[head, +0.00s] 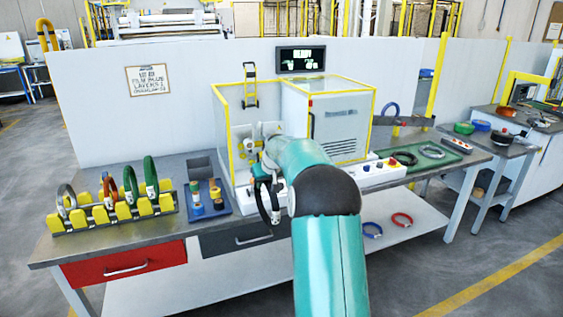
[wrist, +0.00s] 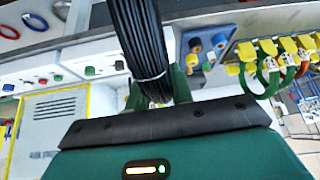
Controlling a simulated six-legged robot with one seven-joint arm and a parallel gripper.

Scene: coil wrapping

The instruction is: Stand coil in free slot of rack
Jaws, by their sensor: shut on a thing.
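My gripper (head: 262,182) is in front of the yellow-framed machine. It is shut on a black coil (head: 270,207), which hangs upright below it. In the wrist view the black coil (wrist: 143,45) runs between the two green fingers (wrist: 160,92), with a pale tie around its strands. The yellow-blocked rack (head: 120,213) stands at the left of the bench, apart from the coil. A grey coil (head: 67,200) stands at its left end, and orange and green (head: 151,176) coils stand further right. A gap shows between the grey coil and the others. The rack also shows in the wrist view (wrist: 262,50).
A blue tray (head: 228,208) with small spools lies between rack and gripper. The machine (head: 328,125) stands behind the arm, with a button panel (head: 375,172) in front. A green mat (head: 440,150) with flat coils lies right. Red and blue rings lie on the lower shelf (head: 420,235).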

